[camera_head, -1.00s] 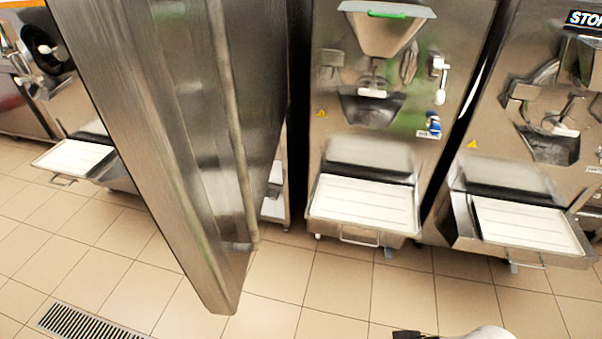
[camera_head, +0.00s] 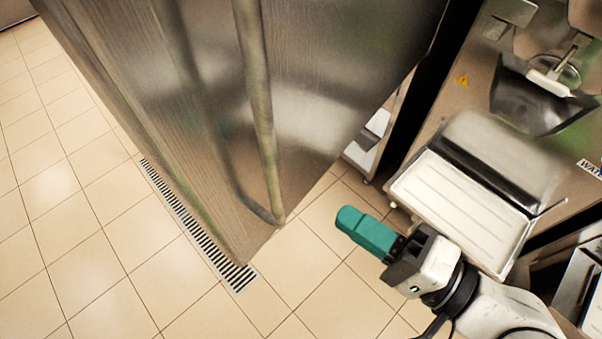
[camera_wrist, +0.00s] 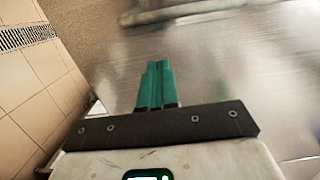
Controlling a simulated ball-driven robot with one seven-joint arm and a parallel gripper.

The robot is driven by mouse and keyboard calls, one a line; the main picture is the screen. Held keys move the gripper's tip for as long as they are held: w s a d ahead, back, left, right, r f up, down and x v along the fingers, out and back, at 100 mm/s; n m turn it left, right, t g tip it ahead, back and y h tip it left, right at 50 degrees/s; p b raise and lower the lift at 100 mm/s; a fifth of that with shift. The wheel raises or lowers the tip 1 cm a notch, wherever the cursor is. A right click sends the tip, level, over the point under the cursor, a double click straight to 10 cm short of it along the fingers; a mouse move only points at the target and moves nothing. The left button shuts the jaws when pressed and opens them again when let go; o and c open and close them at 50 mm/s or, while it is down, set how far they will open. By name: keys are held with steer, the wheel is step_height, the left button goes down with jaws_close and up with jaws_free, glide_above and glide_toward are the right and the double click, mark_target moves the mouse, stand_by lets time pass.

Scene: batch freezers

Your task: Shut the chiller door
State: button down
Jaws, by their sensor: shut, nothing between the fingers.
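The chiller door (camera_head: 200,110) is a large brushed-steel panel that stands open in the head view, with a long tubular bar (camera_head: 262,110) down its face. Its lower corner hangs over the tiled floor. My gripper (camera_head: 350,222) has teal fingers, shut and empty. In the head view it is to the right of the door's lower end. In the wrist view the teal fingers (camera_wrist: 157,66) lie together and point toward a blurred steel surface (camera_wrist: 220,70). I cannot tell whether they touch it. The chiller's inside is mostly hidden behind the door.
A batch freezer with a white tray (camera_head: 465,210) stands at the right, close to my arm. A floor drain grate (camera_head: 190,220) runs under the door, and it also shows in the wrist view (camera_wrist: 25,37). The tiled floor (camera_head: 70,200) at the left is clear.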

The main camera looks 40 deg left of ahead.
steer(key=a+p, duration=0.2)
steer(key=a, duration=0.8)
steer(key=shift+s, duration=0.45)
